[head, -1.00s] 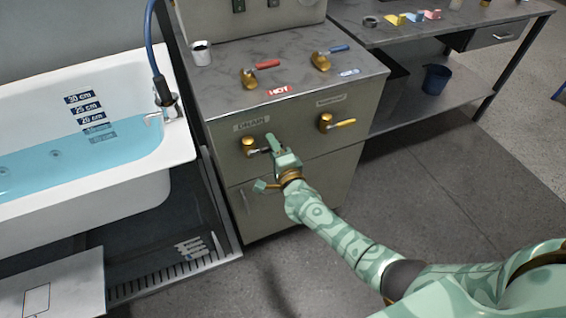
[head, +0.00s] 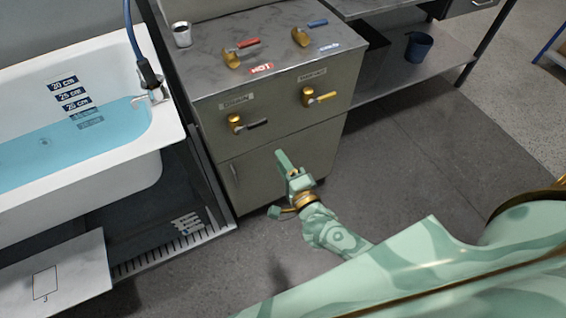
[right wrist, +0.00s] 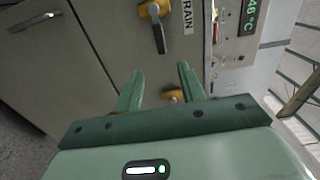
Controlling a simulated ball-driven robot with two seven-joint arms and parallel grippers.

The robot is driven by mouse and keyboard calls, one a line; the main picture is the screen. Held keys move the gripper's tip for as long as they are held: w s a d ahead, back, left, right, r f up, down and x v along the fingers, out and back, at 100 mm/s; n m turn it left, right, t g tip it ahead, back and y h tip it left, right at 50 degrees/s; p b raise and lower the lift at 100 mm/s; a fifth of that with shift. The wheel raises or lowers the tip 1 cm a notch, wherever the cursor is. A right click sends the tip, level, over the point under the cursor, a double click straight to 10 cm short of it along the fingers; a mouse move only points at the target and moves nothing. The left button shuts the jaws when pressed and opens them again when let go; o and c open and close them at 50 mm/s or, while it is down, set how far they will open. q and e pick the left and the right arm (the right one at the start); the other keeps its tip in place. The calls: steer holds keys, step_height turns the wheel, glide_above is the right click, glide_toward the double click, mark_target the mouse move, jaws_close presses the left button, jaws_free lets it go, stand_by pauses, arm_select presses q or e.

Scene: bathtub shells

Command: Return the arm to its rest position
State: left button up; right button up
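My right gripper (head: 284,160) is in front of the lower cabinet door, below the valves and apart from them. Its two fingers stand apart in the right wrist view (right wrist: 160,75), with nothing held between them. The brass drain valve (head: 234,124) has a black lever pointing right; it also shows in the right wrist view (right wrist: 155,12), beyond the fingers. My right forearm reaches in from the lower right. My left gripper is not in view.
The cabinet (head: 284,141) also bears a yellow-levered valve (head: 310,97) and red and blue levered taps on top. The bathtub (head: 150,165) with water stands at left, a metal cup (head: 182,35) on the cabinet.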

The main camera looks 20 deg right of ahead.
stand_by(0.3)
steer(key=s+f+n+g+y, duration=0.1)
steer(key=s+f+n+g, duration=0.3)
steer(key=s+f+n, duration=0.55)
steer(key=s+f+n+g+y, duration=0.1)
steer(key=s+f+n+g, duration=0.4)
steer(key=f, duration=0.7)
steer(key=s+d+f+n+g+h, duration=0.1)
steer(key=s+d+f+n+g, duration=0.1)
steer(key=s, duration=0.8)
steer(key=s+d+f+n+g, duration=0.2)
steer(key=s+f+g, duration=0.2)
steer(key=s, duration=0.7)
steer(key=s+d+f+n+g+h, duration=0.1)
steer(key=s+d+f+n+g, duration=0.1)
steer(key=s, duration=0.9)
step_height(320, 180, down, 3)
steer(key=shift+s+d+r+n+g+h, duration=0.1)
steer(key=shift+s+d+n+g+h, duration=0.1)
steer(key=shift+d+n+g+h, duration=0.25)
